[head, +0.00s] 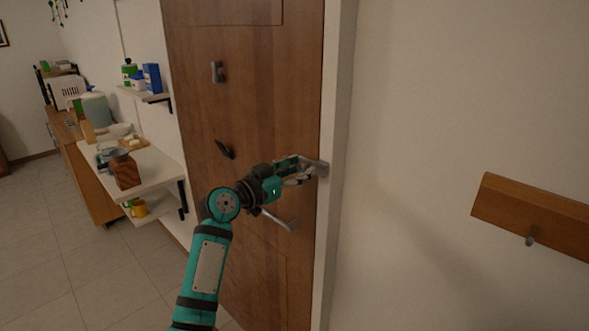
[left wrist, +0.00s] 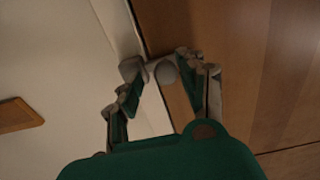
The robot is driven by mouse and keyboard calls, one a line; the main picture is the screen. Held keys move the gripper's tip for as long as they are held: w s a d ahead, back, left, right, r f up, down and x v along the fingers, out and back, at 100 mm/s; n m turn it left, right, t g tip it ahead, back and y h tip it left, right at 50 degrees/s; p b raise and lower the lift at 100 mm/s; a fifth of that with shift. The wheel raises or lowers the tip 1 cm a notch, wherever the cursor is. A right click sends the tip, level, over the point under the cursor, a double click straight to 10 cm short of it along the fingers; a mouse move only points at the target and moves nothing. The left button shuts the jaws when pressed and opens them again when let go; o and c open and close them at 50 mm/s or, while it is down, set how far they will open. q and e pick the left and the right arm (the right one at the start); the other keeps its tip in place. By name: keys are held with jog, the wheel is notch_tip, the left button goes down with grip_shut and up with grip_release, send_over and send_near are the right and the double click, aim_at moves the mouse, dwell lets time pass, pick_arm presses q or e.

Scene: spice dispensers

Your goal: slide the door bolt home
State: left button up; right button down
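The brown wooden door (head: 270,110) stands in a white frame (head: 335,120). A grey metal bolt piece (head: 321,168) sits at the door's right edge, against the frame. In the left wrist view a round grey bolt knob (left wrist: 165,73) shows at the seam between door and frame. My left gripper (head: 306,171) reaches to this edge. Its fingers (left wrist: 159,64) are apart, one on each side of the knob; I cannot tell whether they touch it. The fingers hide part of the bolt in the head view. My right gripper is not in view.
A lever handle (head: 281,220) sits on the door just below my gripper. A black handle (head: 224,149) and a grey fitting (head: 217,72) are further left. A wooden hook rail (head: 535,214) is on the right wall. A shelf with kitchen items (head: 135,165) stands left.

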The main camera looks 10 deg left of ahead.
pick_arm(q)
jog(key=shift+o, duration=0.2)
jog(key=shift+a, duration=0.2)
jog(key=shift+s+a, duration=0.25)
jog(key=shift+s, duration=0.1)
jog(key=v, duration=1.1)
jog(key=shift+d, duration=0.2)
